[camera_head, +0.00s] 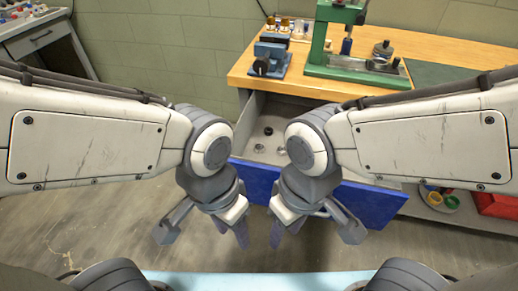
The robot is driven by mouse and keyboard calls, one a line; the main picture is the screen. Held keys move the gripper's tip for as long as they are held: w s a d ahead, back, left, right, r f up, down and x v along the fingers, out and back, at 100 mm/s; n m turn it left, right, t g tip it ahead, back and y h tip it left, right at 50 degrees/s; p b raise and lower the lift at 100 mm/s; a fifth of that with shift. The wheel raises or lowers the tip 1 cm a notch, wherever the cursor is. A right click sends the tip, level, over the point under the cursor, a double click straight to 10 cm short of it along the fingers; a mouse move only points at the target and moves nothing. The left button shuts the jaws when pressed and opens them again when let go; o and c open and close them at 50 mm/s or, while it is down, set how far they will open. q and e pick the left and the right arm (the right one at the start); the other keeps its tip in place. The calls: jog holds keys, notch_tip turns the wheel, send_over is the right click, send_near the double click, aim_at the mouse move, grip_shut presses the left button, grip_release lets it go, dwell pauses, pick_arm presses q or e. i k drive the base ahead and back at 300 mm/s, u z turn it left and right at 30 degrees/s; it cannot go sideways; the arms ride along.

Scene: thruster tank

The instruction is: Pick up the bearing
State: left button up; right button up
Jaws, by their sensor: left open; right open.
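Several small round metal parts lie in the open drawer (257,112) below the workbench. One ring-like part (259,148) may be the bearing. Another small part (281,151) lies to its right, partly hidden by my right arm, and one (268,131) lies farther back. They are too small to tell apart surely. My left gripper (203,236) is open and empty, in front of the drawer's blue front (258,180) and to its left. My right gripper (312,236) is open and empty, in front of the drawer's blue front. Both point downward, apart from the parts.
A grey cabinet (40,38) stands at far left. The floor is clear.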

aim_at(260, 148)
jog(key=u, duration=2.65)
jog(key=k, duration=0.6)
jog(key=z, duration=1.55)
jog(key=i, duration=0.5)
